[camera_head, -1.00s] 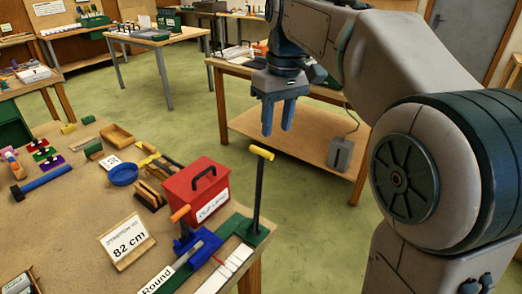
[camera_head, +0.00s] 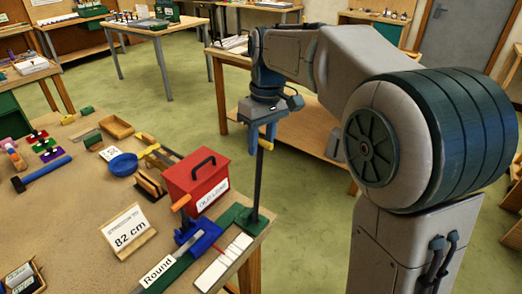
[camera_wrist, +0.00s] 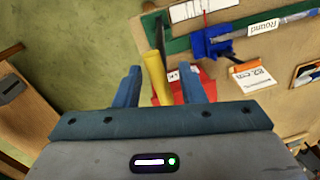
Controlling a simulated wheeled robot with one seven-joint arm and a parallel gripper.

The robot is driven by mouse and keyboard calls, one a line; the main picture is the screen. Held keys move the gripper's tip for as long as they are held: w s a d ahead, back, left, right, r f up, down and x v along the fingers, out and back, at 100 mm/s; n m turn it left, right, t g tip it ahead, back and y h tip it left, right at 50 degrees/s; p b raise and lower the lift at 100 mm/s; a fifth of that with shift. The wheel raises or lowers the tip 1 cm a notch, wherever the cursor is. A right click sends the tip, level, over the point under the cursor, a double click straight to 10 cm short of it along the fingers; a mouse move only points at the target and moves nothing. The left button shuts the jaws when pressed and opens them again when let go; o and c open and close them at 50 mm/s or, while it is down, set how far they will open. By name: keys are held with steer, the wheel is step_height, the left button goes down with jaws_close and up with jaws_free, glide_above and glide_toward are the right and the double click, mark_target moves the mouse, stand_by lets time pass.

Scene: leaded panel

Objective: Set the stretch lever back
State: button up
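The stretch lever (camera_head: 257,180) is a dark upright rod on a green base at the table's near right corner. Its yellow grip (camera_head: 265,144) is at the top, partly hidden by my gripper (camera_head: 262,138). In the wrist view the yellow grip (camera_wrist: 155,78) shows between the two blue fingers of my gripper (camera_wrist: 163,76), nearer the left finger. The fingers are apart and not closed on it. Whether one touches the grip I cannot tell. A blue clamp block (camera_head: 200,238) with an orange handle sits on the green rail, left of the lever.
A red box (camera_head: 195,182) with a black handle stands just left of the lever. An "82 cm" card (camera_head: 128,230) stands on the table (camera_head: 60,225). Open floor is beyond the lever.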

steer(key=shift+s+a+f, duration=0.1)
steer(key=shift+a+f, duration=0.05)
steer(key=shift+f, duration=1.4)
steer(key=shift+c, duration=0.4)
